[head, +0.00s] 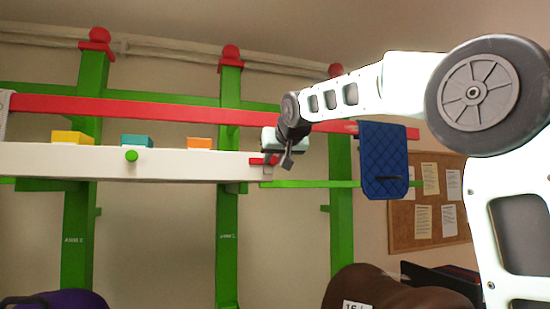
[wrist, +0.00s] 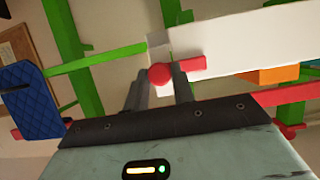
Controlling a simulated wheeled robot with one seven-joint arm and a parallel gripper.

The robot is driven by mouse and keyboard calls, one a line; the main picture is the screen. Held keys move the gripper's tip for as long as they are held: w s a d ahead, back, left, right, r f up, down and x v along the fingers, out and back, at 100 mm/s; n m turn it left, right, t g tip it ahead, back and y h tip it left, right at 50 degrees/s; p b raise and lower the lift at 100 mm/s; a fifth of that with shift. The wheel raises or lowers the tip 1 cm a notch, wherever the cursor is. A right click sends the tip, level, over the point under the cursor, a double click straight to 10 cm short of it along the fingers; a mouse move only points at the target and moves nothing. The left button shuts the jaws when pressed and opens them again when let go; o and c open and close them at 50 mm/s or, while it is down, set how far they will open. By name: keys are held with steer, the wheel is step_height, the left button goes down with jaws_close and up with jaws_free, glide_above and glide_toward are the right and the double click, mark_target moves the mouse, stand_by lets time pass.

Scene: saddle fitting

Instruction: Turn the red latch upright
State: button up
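The red latch (head: 261,161) is at the right end of the white beam (head: 180,163) in the head view. In the wrist view the latch (wrist: 190,65) lies roughly along the beam, with a round red knob at its left end. My gripper (head: 285,164) is at that beam end, partly covering the latch in the head view. In the wrist view my gripper (wrist: 158,76) has its two dark fingers apart, and the red knob shows between them. I cannot tell whether either finger touches it.
A blue quilted pad (head: 384,160) hangs on the rail to the right of my gripper. Yellow (head: 72,138), teal (head: 137,141) and orange (head: 199,143) blocks sit along the beam's top. A red rail (head: 180,109) runs above. A brown saddle (head: 390,290) stands below.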

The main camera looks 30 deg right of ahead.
steer(key=shift+c, duration=0.6)
steer(key=m+y+b, duration=0.1)
steer(key=m+b, duration=0.1)
steer(key=shift+d+f+m+t+y, duration=0.2)
steer(key=shift+m+t+y, duration=0.1)
steer(key=shift+m+y, duration=0.1)
steer(key=m+y+b, duration=0.1)
steer(key=b, duration=0.1)
steer(key=m+t+y+b, duration=0.1)
steer(key=m+b, duration=0.1)
steer(key=shift+s+d+f, duration=0.1)
steer(key=shift+d+f, duration=0.05)
steer(key=m+b, duration=0.1)
steer(key=b, duration=0.1)
steer(key=m+t+y+b, duration=0.1)
steer(key=m+b, duration=0.1)
steer(key=shift+f+m+t+b, duration=0.15)
steer(key=shift+m+t+b, duration=0.15)
steer(key=shift+d+m+t+y+b, duration=0.1)
steer(key=shift+m+t+y+b, duration=0.5)
steer(key=shift+m+b, duration=1.3)
steer(key=shift+t, duration=0.3)
steer(key=o, duration=1)
